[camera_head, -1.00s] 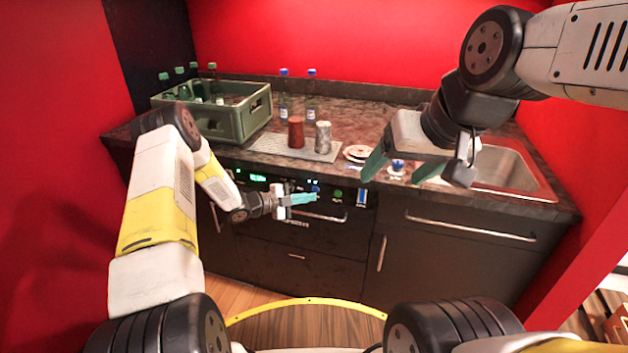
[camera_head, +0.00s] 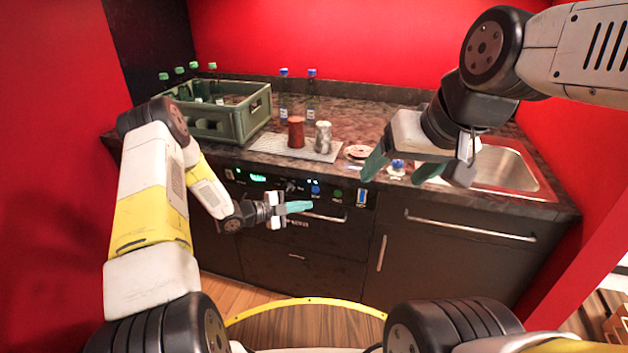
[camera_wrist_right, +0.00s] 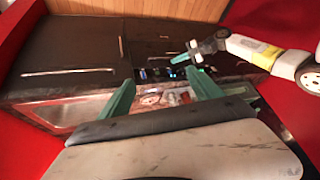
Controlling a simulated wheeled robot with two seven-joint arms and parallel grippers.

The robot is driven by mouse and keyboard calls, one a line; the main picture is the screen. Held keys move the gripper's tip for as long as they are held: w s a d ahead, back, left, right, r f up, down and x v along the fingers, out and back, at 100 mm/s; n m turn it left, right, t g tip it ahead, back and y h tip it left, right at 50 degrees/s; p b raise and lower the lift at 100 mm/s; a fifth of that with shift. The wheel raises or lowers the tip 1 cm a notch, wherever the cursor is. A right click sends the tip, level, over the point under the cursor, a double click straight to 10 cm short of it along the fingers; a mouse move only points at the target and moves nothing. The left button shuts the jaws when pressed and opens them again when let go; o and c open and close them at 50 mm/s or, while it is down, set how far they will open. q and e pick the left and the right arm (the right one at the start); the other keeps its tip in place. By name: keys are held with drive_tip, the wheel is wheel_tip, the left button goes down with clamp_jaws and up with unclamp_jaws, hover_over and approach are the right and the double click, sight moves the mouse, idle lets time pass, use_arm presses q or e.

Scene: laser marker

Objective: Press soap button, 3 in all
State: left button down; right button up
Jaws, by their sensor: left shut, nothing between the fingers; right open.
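The appliance's front panel (camera_head: 265,181) below the counter carries a lit green display (camera_head: 258,178), a knob (camera_head: 291,186), a blue button (camera_head: 315,189) and a green button (camera_head: 338,193). The labels are too small to read, so I cannot tell which is the soap button. My left gripper (camera_head: 311,205) is shut and empty, its green fingers pointing right just below the blue button in the head view, seemingly apart from the panel. My right gripper (camera_head: 402,170) is open and empty over the counter's front edge by the sink. The right wrist view shows its spread fingers (camera_wrist_right: 163,90).
A green crate (camera_head: 215,121) with bottles stands on the counter's left. A red cup (camera_head: 296,132) and a patterned cup (camera_head: 323,137) stand on a drying mat (camera_head: 270,146). Plates (camera_head: 357,152), a blue-capped bottle (camera_head: 397,166) and the sink (camera_head: 510,165) lie to the right.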

clamp_jaws()
idle(1.6)
